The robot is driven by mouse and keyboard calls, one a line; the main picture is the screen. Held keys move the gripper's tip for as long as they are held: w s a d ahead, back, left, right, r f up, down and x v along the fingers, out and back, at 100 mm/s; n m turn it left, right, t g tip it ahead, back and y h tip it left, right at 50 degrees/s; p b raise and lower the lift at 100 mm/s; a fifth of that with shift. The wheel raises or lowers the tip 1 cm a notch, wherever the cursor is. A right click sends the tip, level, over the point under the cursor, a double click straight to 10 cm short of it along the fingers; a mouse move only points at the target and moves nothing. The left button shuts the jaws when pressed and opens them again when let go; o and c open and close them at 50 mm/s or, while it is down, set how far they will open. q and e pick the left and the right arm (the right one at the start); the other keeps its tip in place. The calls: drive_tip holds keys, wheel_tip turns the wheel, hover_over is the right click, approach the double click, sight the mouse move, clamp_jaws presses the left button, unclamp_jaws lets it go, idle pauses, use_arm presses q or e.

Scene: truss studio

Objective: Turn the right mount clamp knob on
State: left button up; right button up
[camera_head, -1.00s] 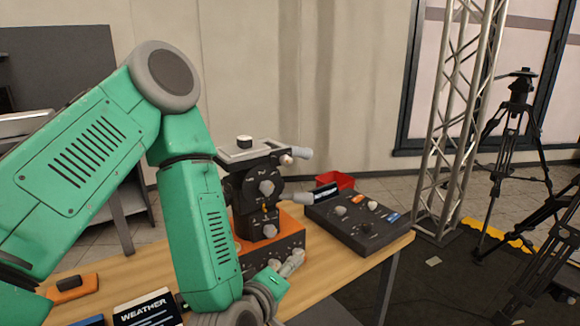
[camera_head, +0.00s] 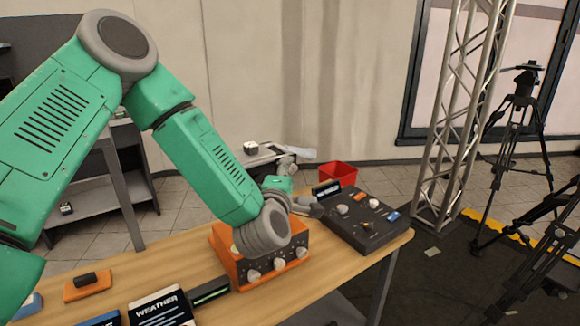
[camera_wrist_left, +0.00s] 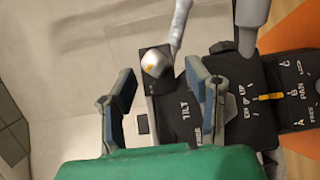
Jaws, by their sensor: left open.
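The black camera head is mostly hidden behind my left arm in the head view; its top plate (camera_head: 250,157) and a pale handle (camera_head: 301,153) show. It rises from an orange control box (camera_head: 228,262). In the left wrist view its dark body (camera_wrist_left: 235,80) carries a "TILT" label and an orange pan lever (camera_wrist_left: 270,97). A silver knob (camera_wrist_left: 154,64) with an orange mark sits between the fingertips of my left gripper (camera_wrist_left: 160,74), which is open; contact cannot be told. I cannot tell which knob is the right mount clamp knob. My right gripper is not in view.
A dark control panel (camera_head: 382,234) stands right of the orange box on the wooden table (camera_head: 185,258). A red bin (camera_head: 338,173) is behind it. A weather card (camera_head: 162,309) lies at the front left. A truss (camera_head: 452,120) and tripods stand right.

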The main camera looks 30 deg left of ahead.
use_arm(q)
drive_tip(key=shift+x, duration=0.95)
drive_tip(key=shift+w+d+r, duration=0.1)
drive_tip(key=shift+w+d, duration=0.05)
drive_tip(key=shift+w, duration=0.05)
drive_tip(key=shift+d, duration=0.25)
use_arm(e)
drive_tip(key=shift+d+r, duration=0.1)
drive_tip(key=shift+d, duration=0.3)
use_arm(q)
drive_tip(key=shift+a, duration=0.1)
clamp_jaws()
drive_tip(key=shift+a, duration=0.1)
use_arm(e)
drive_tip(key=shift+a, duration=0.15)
